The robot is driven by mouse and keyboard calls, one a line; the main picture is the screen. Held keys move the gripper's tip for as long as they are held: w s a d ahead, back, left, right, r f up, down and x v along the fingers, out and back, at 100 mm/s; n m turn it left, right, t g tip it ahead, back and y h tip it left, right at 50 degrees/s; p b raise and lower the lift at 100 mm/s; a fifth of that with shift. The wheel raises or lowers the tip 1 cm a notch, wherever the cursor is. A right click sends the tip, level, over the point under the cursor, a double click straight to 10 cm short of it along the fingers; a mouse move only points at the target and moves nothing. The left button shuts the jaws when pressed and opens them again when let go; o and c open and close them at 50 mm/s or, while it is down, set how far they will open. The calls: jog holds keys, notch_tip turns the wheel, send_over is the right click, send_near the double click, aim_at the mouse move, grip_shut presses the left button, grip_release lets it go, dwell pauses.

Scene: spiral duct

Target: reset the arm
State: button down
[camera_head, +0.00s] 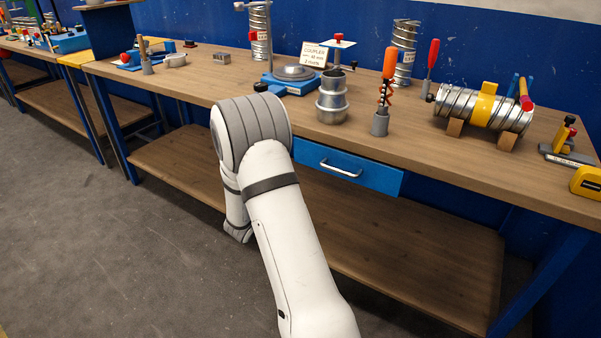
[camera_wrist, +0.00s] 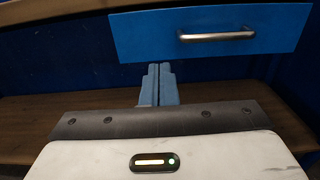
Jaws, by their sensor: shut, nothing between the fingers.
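My white arm reaches from the bottom of the head view toward the workbench (camera_head: 450,165) and bends downward in front of it. In the wrist view my gripper (camera_wrist: 158,68) has its two blue-grey fingers together, with nothing between them. It is below and in front of the blue drawer (camera_wrist: 270,35), which has a metal handle (camera_wrist: 216,35). The fingertips look apart from the drawer front, though the exact gap cannot be told. In the head view the gripper is hidden behind my arm, and the drawer (camera_head: 385,178) appears closed.
On the bench top stand a metal coupler (camera_head: 332,100), a blue turntable fixture (camera_head: 292,80), an orange-handled tool in a holder (camera_head: 381,120), a spiral duct on wooden cradles (camera_head: 455,104) and a yellow tape measure (camera_head: 587,183). A lower shelf (camera_head: 410,265) lies beneath. Grey floor is clear at left.

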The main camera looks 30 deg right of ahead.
jog(key=s+a+r+m+g+y+p, duration=0.25)
jog(key=s+r+m+g, duration=0.35)
jog(key=s, duration=0.4)
jog(key=s+a+r+m+g+y+p, duration=0.1)
jog(key=s+r+m+g+y+p, duration=0.2)
jog(key=s+r+m, duration=0.5)
jog(key=s+a+r+m+t+y+p, duration=0.1)
jog(key=s+a+r+m+y+p, duration=0.2)
jog(key=a, duration=0.6)
jog(key=s+a+r+m+t+y+p, duration=0.2)
jog(key=s+a+r+m+y+p, duration=0.2)
jog(key=s+a+r+m+y, duration=0.1)
jog(key=s+a+m+y, duration=0.1)
jog(key=s+a+y, duration=0.1)
jog(key=s+a, duration=0.1)
jog(key=shift+s+a, duration=0.3)
jog(key=shift+a, duration=0.1)
jog(key=shift+r+y, duration=0.15)
jog(key=shift+y, duration=0.1)
